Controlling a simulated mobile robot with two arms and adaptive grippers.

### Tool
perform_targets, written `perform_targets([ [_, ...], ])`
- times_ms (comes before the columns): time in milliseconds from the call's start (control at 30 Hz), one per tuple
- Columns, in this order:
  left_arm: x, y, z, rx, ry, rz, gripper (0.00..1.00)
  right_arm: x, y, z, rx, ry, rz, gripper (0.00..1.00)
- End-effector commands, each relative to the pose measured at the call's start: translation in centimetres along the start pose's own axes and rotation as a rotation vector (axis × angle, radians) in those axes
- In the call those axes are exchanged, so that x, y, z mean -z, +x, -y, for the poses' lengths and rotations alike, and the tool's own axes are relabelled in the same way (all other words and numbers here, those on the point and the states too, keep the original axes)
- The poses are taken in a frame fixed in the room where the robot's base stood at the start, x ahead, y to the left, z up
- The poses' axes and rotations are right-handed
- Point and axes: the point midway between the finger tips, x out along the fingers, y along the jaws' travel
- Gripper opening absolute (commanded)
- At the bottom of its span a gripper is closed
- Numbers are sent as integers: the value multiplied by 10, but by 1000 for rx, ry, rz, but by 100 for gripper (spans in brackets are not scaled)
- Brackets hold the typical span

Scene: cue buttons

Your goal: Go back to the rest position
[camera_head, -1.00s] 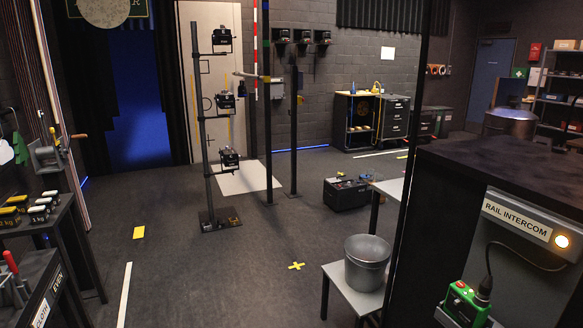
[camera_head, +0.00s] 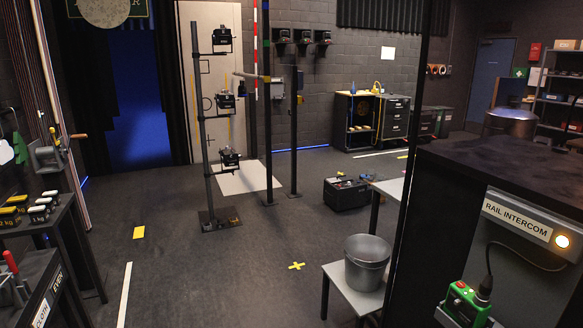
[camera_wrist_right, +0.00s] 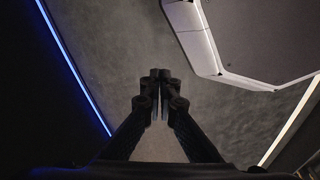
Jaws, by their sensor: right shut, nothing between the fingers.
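My right gripper (camera_wrist_right: 160,78) shows in the right wrist view, with its two black fingers together and nothing between them. It hangs over bare grey floor. Neither gripper shows in the head view. On the right of the head view is a dark cabinet with a panel labelled RAIL INTERCOM (camera_head: 516,218) and a lit round lamp (camera_head: 562,241). Below it a green box (camera_head: 466,303) with a red button on top is joined to the panel by a black cable.
A grey bucket (camera_head: 367,262) stands on a low table (camera_head: 340,290). A black pole stand with lamps (camera_head: 203,150) is on the floor further back. A pale, hard-edged body (camera_wrist_right: 196,38) is close to the right gripper's upper right. The middle floor (camera_head: 210,270) is clear.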

Motion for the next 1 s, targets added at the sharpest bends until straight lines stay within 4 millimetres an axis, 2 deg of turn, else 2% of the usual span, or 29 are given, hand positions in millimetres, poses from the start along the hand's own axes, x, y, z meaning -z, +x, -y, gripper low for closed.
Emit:
perform_targets([
  [33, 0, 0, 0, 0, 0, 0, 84, -20, 10, 1, 1, -2, 16, 0],
  [100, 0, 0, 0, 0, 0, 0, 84, -42, 21, 1, 1, -5, 26, 0],
  [200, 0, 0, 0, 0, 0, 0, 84, -68, 29, 2, 2, -8, 37, 0],
  [300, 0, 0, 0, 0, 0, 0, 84, -84, 34, 2, 3, -10, 44, 0],
  [433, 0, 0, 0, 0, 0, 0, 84, -92, 35, 2, 3, -12, 46, 0],
  [1000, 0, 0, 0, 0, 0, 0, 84, -92, 35, 2, 3, -12, 46, 0],
])
